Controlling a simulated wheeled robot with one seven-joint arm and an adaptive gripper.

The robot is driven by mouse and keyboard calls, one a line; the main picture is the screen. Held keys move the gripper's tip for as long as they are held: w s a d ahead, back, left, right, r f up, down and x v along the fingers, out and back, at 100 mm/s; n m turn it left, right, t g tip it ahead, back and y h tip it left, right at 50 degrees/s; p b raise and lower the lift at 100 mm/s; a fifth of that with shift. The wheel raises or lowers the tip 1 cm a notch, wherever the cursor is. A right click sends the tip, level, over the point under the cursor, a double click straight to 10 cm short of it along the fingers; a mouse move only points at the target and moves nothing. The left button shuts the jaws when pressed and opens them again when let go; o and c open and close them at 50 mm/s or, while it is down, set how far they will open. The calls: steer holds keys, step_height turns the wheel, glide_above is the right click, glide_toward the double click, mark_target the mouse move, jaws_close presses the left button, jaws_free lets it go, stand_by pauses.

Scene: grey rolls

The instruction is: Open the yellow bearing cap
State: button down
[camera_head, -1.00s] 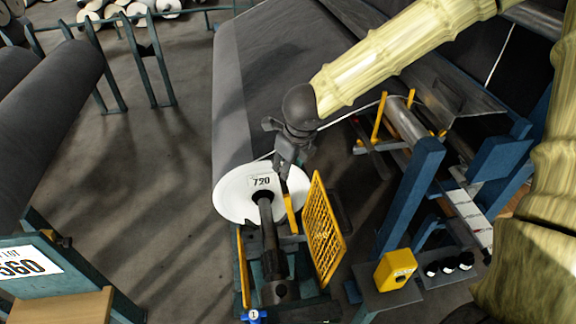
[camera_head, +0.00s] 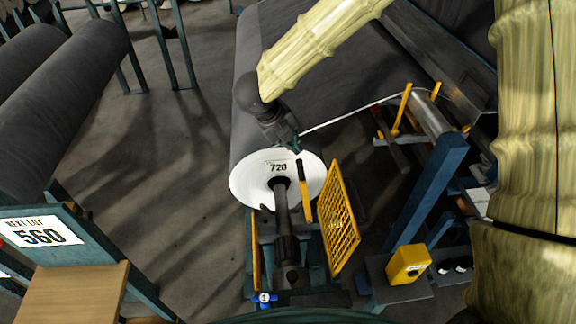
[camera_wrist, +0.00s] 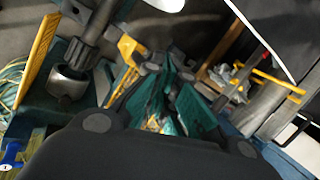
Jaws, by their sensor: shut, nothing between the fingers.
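A narrow yellow piece (camera_head: 306,203), which looks like the bearing cap, stands steeply upright beside the dark shaft (camera_head: 283,217) at the end of the white-faced roll marked 720 (camera_head: 250,185). My gripper (camera_head: 297,149) is just above its upper end, shut and empty. Whether the two touch cannot be told. In the wrist view a yellow part (camera_wrist: 127,50), likely the same piece, is beyond and left of my gripper's teal fingers (camera_wrist: 158,100), next to the shaft (camera_wrist: 98,28). The bearing seat under the shaft is partly hidden.
A yellow mesh guard (camera_head: 341,217) stands close to the right of the shaft. A yellow box (camera_head: 408,264) sits on the bench further right. A blue post (camera_head: 428,195) rises behind it. Open floor (camera_head: 175,200) lies to the left, beyond the 560 sign (camera_head: 42,236).

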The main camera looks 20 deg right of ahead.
steer(key=s+a+m+g+h, duration=0.25)
steer(key=a+h, duration=0.25)
steer(key=a, duration=0.9)
steer(key=d+r+p+x, duration=0.2)
steer(key=p+x, duration=0.2)
steer(key=x, duration=0.9)
steer(key=shift+w+p, duration=0.2)
steer(key=shift+p, duration=0.2)
steer(key=shift+d+r+t, duration=0.1)
steer(key=shift+r+t, duration=0.1)
steer(key=shift+t, duration=0.05)
